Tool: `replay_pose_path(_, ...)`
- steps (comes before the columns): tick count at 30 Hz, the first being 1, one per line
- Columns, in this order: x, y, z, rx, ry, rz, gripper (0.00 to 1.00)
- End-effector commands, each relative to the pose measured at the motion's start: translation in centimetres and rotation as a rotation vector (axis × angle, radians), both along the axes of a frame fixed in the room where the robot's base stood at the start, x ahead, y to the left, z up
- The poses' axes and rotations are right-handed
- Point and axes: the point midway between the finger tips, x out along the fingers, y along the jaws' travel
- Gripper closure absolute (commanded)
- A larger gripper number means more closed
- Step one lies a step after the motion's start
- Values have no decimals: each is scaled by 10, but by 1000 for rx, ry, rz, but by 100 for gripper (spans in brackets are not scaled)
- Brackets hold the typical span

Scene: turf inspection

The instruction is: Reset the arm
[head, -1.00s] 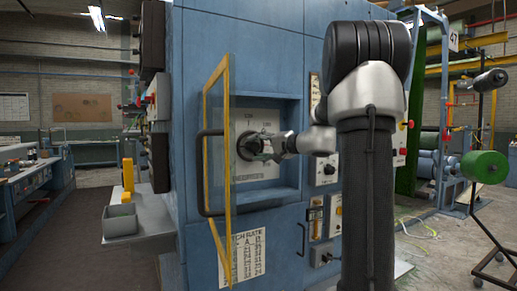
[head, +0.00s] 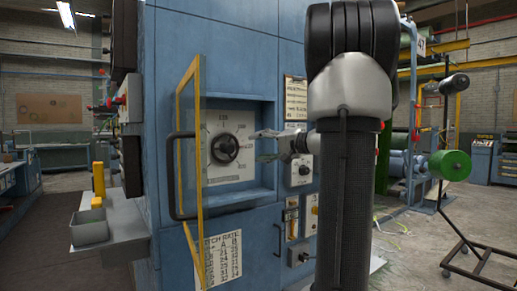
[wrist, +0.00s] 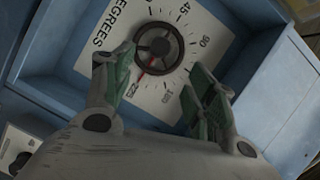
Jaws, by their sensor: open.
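My gripper (head: 268,134) is open and empty in the head view, to the right of the dial, with my arm rising in front of the cabinet. A black round knob (head: 225,148) sits at the middle of a white dial plate (head: 217,179) in a recess of the blue cabinet. In the wrist view my gripper's two fingers (wrist: 163,97) stand apart, with the knob (wrist: 159,47) beyond them, not touched. A red pointer mark lies below the knob, near the "225" on the plate. Part of the plate is hidden by the fingers.
A yellow-framed clear door (head: 188,74) stands open left of the recess, with a black handle beside it. A smaller knob (head: 303,170) and switches lie to the right. A grey tray (head: 90,226) sits on a ledge at left. A green roll (head: 450,165) stands at right.

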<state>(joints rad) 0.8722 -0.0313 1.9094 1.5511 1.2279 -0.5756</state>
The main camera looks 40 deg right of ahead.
Motion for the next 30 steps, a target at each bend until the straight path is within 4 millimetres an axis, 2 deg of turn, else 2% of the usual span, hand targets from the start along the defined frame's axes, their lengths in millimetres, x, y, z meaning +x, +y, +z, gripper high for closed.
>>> replay_pose_path(10,1,-1,-1,34,17,-11,43)
replay_pose_path(11,-2,-3,-7,43,50,-16,43)
replay_pose_path(14,-19,-6,-49,51,199,-22,43)
replay_pose_path(17,-57,-1,-102,22,403,-24,43)
replay_pose_path(18,-77,8,-122,-11,493,-11,43)
replay_pose_path(20,-109,25,-148,-85,623,21,43)
replay_pose_path(21,-132,38,-163,-154,707,48,43)
replay_pose_path(24,-189,63,-189,-386,873,132,43)
replay_pose_path(27,-236,77,-200,-690,949,233,43)
replay_pose_path(30,-259,87,-200,-953,917,331,43)
